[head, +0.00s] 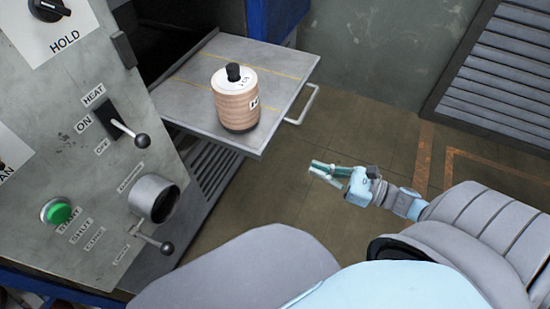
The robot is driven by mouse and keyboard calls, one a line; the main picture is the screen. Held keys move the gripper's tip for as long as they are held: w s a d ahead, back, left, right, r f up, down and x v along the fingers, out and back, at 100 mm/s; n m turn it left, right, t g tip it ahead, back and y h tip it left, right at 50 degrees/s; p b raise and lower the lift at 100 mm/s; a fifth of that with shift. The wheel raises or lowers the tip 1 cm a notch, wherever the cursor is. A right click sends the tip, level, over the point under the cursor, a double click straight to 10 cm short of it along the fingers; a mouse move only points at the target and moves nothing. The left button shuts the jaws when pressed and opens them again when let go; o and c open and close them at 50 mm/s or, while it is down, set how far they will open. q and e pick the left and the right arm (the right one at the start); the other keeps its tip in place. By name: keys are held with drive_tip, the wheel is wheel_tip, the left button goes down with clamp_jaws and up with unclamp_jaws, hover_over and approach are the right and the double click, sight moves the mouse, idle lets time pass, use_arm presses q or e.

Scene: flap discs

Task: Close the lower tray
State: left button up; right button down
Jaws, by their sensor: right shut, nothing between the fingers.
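The lower tray (290,72) is a flat grey metal tray with yellow lines, standing pulled out from the machine. A white bar handle (304,106) is on its right side. A stack of tan discs (236,102) with a white top and a black knob stands upright on the tray. My right gripper (314,168) is shut and empty, below and to the right of the handle and apart from it. My left gripper is not in view.
The machine's control panel (75,165) fills the left side, with a lever (126,130), a green button (59,212) and a round port (150,197). A louvred grey panel (505,75) stands at the upper right. The brown floor (400,135) right of the tray is clear.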

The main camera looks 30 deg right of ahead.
sight(265, 150)
drive_tip(key=x, duration=1.2)
drive_tip(key=shift+w, duration=0.3)
drive_tip(key=shift+a, duration=0.1)
